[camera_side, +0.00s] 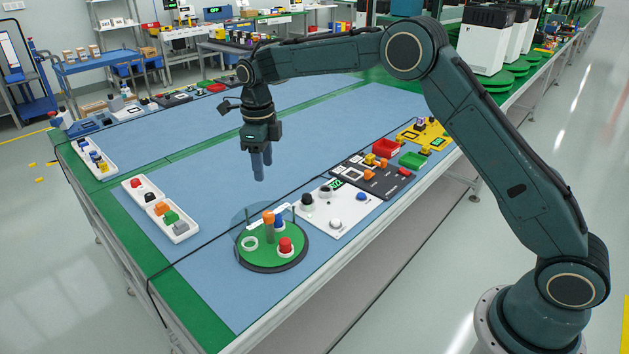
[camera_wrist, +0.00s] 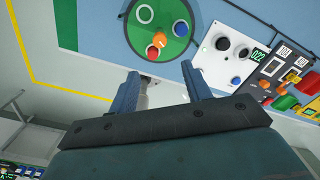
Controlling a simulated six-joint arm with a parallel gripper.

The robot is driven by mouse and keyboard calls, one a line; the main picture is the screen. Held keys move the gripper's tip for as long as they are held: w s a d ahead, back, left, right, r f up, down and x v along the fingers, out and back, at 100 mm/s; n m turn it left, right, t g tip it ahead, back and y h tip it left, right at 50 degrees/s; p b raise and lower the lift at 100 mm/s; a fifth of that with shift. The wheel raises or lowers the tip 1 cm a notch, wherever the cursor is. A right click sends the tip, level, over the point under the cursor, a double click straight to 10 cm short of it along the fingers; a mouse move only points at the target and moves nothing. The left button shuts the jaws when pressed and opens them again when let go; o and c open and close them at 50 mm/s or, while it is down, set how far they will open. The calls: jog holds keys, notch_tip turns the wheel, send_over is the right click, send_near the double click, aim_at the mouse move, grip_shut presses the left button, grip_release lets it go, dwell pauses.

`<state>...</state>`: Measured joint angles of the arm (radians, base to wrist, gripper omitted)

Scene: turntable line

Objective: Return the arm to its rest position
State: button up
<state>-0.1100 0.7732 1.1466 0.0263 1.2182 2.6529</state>
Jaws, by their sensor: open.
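My gripper (camera_side: 261,170) hangs pointing down above the blue mat, behind the turntable in the side view. Its two fingers stand apart and nothing is between them; in the wrist view the open fingers (camera_wrist: 158,88) also show. The green turntable (camera_side: 266,258) sits near the table's front corner, with a clear upright shield. On it are an orange peg (camera_side: 268,222), a red piece (camera_side: 286,245) and a white ring (camera_side: 250,243). In the wrist view the turntable (camera_wrist: 140,34) is above the fingers. The rest position itself is not marked in view.
A white panel with knobs (camera_side: 338,212) and a dark panel with coloured blocks (camera_side: 372,177) lie right of the turntable. White trays of blocks (camera_side: 160,208) stand at the left. A black cable crosses the mat. The mat's middle is clear.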

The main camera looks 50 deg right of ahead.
jog(key=s+d+r+n+t, duration=0.1)
jog(key=s+d+r+n, duration=0.1)
jog(key=s+r+n, duration=0.6)
jog(key=s+d+r+n+t, duration=0.2)
jog(key=s+r+n, duration=0.4)
jog(key=s+r, duration=0.3)
jog(key=s+d+f+n+t, duration=0.1)
jog(key=s+f+n, duration=0.1)
jog(key=s+n, duration=0.5)
jog(key=s+d+f+n+t, duration=0.1)
jog(key=s+n, duration=0.7)
jog(key=s, duration=0.8)
jog(key=shift+f+t, duration=0.3)
jog(key=shift+f, duration=0.6)
